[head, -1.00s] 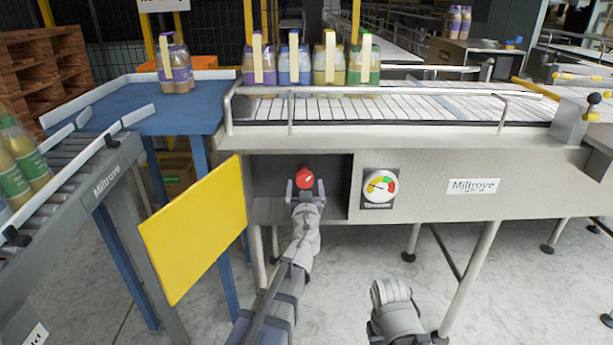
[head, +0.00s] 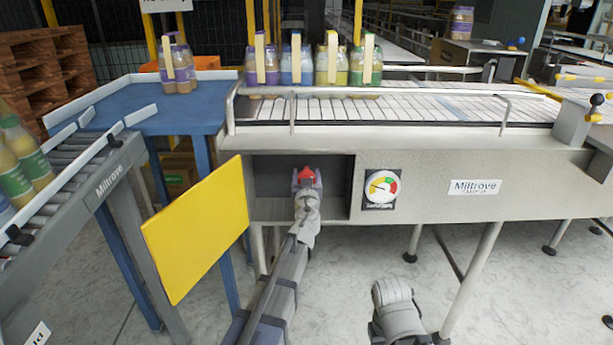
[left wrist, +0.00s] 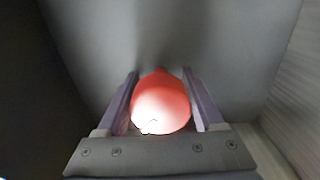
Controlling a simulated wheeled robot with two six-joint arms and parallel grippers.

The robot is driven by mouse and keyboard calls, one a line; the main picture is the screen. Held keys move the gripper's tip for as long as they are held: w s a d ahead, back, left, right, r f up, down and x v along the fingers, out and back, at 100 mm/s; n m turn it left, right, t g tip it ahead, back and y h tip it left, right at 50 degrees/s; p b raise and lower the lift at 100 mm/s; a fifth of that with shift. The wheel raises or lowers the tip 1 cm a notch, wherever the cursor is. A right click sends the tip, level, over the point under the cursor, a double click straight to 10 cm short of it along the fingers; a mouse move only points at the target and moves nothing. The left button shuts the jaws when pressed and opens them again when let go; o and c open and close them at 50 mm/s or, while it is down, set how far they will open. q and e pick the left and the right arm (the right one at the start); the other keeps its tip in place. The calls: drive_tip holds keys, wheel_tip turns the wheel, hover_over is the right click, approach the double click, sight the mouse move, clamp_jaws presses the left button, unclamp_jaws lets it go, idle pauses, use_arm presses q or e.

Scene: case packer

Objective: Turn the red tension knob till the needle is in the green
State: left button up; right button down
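The red tension knob (head: 306,173) sits inside the dark recess in the machine's front. My left gripper (head: 307,180) is in the recess with its fingers on both sides of the knob. The gauge (head: 381,187) is right of the recess, with a yellow, green and red arc. Its thin needle points left, outside the green at the top.
A yellow panel (head: 196,230) stands left of my left arm. The recess walls (head: 338,190) are close around the gripper. Bottle packs (head: 330,66) stand on the conveyor (head: 420,108) above. A blue table (head: 180,105) and roller conveyor (head: 75,170) are at left.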

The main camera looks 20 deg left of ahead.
use_arm(q)
drive_tip(key=c, duration=0.9)
drive_tip(key=shift+o, duration=0.2)
drive_tip(key=shift+m, duration=0.4)
drive_tip(key=m, duration=0.6)
drive_tip(key=shift+a+m, duration=0.1)
drive_tip(key=shift+m, duration=0.3)
drive_tip(key=m, duration=0.4)
drive_tip(key=shift+r+m, duration=0.1)
drive_tip(key=shift+m, duration=1.6)
